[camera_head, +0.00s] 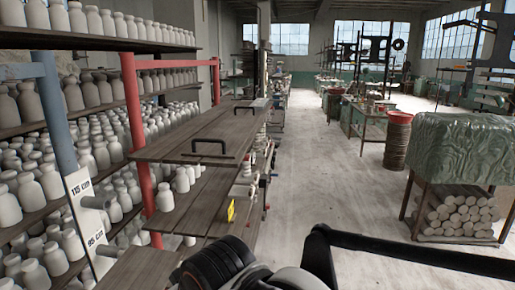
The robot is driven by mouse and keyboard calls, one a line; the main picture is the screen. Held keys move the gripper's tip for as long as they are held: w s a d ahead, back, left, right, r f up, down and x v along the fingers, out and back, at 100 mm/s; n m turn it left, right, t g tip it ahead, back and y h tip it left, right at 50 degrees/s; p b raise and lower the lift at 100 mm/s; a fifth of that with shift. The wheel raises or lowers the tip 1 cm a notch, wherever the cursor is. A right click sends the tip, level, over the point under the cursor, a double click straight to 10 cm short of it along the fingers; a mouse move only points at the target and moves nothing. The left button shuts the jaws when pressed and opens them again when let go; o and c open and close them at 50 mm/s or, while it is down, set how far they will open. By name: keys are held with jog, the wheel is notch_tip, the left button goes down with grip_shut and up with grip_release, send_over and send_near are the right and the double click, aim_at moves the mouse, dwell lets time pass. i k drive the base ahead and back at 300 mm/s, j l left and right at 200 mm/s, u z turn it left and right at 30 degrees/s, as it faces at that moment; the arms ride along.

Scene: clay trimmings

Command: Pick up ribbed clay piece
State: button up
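I cannot make out a separate ribbed clay piece in this view. A black, ribbed, rounded part and a grey part fill the bottom middle edge, with a black bar running off to the right; they appear to be parts of my own arm. My gripper's fingertips do not show. Many pale clay bottles (33,104) stand on the shelves at left. Dark wooden boards (190,130) jut out from the rack, with black handles (208,147) on top. A small yellow tag (231,211) hangs at a lower board's edge.
A red post (138,140) and a blue-grey post (56,115) hold the rack. A green-covered stand (463,148) with stacked cylinders (458,214) is at right. A rusty barrel (396,145) stands behind it. The pale floor aisle (315,150) is clear.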

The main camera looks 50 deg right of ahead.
aim_at(256, 143)
jog(key=i+l+z, duration=0.1)
jog(key=i+l, duration=0.15)
jog(key=l, duration=0.4)
jog(key=i+l+z, duration=0.1)
jog(key=i+l, duration=0.15)
jog(key=l, duration=0.35)
jog(key=i+l+z, duration=0.1)
jog(key=i+l, duration=0.2)
jog(key=l, duration=0.3)
jog(key=i+l+z, duration=0.1)
jog(key=i+l, duration=0.2)
jog(key=l, duration=0.25)
jog(key=i+l, duration=0.35)
jog(key=l, duration=0.2)
jog(key=i+l+z, duration=0.15)
jog(key=i+l, duration=0.15)
jog(key=l, duration=0.25)
jog(key=i+l+z, duration=0.1)
jog(key=i+l, duration=0.3)
jog(key=l, duration=0.15)
